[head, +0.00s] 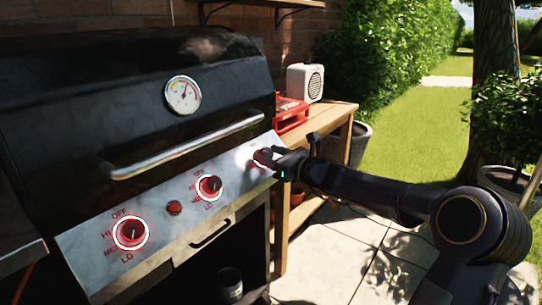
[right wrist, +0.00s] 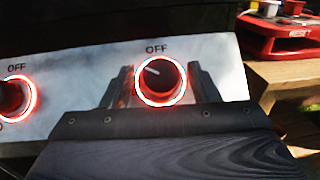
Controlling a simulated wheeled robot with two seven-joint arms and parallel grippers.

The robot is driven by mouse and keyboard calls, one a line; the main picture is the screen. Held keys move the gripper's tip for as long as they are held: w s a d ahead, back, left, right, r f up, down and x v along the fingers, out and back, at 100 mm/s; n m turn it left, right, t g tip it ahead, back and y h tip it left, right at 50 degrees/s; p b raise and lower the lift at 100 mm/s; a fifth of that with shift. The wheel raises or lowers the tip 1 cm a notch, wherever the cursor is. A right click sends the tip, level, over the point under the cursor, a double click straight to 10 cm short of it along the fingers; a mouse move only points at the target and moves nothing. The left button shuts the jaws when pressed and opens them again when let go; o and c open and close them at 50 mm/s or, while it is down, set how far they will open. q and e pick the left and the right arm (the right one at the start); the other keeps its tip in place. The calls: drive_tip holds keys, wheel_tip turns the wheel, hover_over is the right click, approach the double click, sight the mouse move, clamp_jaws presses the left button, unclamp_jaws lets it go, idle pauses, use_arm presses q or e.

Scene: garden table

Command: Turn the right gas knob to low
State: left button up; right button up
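The right gas knob (right wrist: 161,79) is dark with a glowing red-white ring. In the right wrist view it sits below an OFF label, and its white pointer mark points to the upper left. My right gripper (right wrist: 160,92) has one finger on each side of this knob; the fingers stand apart, with no clear grip on it. In the head view my right gripper (head: 272,158) is at the right end of the grill's front panel and largely hides the right knob (head: 258,160). My left gripper is not in view.
The middle knob (head: 209,187) and left knob (head: 130,233) also have lit rings, with a small red button (head: 174,208) between them. The lid handle (head: 190,145) juts out above the panel. A wooden side table (head: 335,118) with a red appliance (head: 291,113) stands beyond the grill.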

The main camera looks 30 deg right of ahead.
drive_tip(key=c, duration=0.9)
drive_tip(key=shift+o, duration=0.2)
drive_tip(key=shift+d+r+n+y+p, duration=0.1)
drive_tip(key=shift+r+n+y+p, duration=0.05)
drive_tip(key=shift+n+y+p, duration=0.45)
drive_tip(key=n+g+y+p, duration=0.2)
drive_tip(key=n+g+p, duration=0.1)
drive_tip(key=n+p, duration=0.2)
drive_tip(key=n+g+y+p, duration=0.2)
drive_tip(key=n+g+p, duration=0.1)
drive_tip(key=n+p, duration=0.2)
drive_tip(key=n+g+y+p, duration=0.2)
drive_tip(key=n+g+p, duration=0.1)
drive_tip(key=n+p, duration=0.2)
drive_tip(key=shift+w+d+r+n+y, duration=0.2)
drive_tip(key=shift+w+d+n+y, duration=0.1)
drive_tip(key=shift+w+d+y, duration=0.1)
drive_tip(key=n+g+p, duration=0.3)
drive_tip(key=shift+f+n+p, duration=0.1)
drive_tip(key=shift+n+p, duration=0.25)
drive_tip(key=shift+n, duration=0.05)
drive_tip(key=o, duration=1)
drive_tip(key=shift+d, duration=0.1)
